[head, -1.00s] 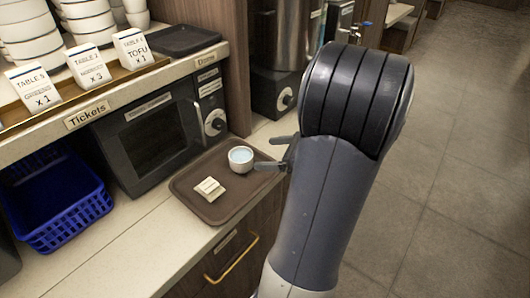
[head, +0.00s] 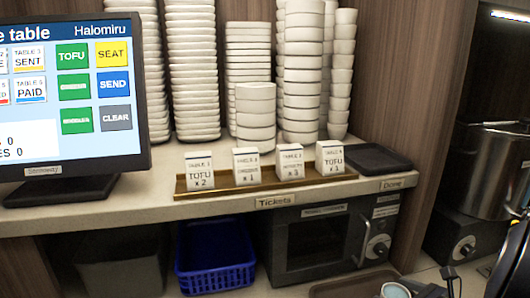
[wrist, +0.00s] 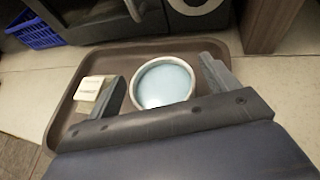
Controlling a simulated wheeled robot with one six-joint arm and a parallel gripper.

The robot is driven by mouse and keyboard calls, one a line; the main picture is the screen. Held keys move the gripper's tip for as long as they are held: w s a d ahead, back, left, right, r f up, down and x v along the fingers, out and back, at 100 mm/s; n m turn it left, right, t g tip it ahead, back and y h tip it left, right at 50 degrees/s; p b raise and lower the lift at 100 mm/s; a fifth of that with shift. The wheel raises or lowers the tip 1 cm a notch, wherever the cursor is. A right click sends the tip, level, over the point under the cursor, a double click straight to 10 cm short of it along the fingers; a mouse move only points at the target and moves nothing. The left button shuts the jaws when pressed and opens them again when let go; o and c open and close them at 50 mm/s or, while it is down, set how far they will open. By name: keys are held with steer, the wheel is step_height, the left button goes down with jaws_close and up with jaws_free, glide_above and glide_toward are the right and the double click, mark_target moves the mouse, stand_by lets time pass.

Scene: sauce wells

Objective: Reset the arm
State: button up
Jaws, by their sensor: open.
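My gripper (wrist: 162,67) is open in the wrist view, its two dark fingers spread to either side of a small white cup (wrist: 163,88) with pale blue contents. Gaps show between the cup and both fingers; I cannot tell how far above or behind it they are. The cup stands on a brown tray (wrist: 62,118), beside a small cream block or folded ticket (wrist: 89,88). In the head view the cup (head: 395,290) and tray (head: 325,291) are cut off at the bottom edge, with my gripper (head: 443,284) just right of the cup.
A dark oven-like appliance (head: 312,245) and a blue basket (head: 215,262) sit under the shelf. Ticket cards (head: 205,170) stand on a brass rail, with stacked bowls (head: 300,75) behind. A screen (head: 70,90) is at left, a metal pot (head: 495,170) at right.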

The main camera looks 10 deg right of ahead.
steer(key=x, duration=0.2)
steer(key=shift+w+a+f, duration=0.1)
steer(key=shift+w+f, duration=0.15)
steer(key=shift+f, duration=0.2)
steer(key=shift+s+r, duration=0.1)
steer(key=shift+r, duration=1.55)
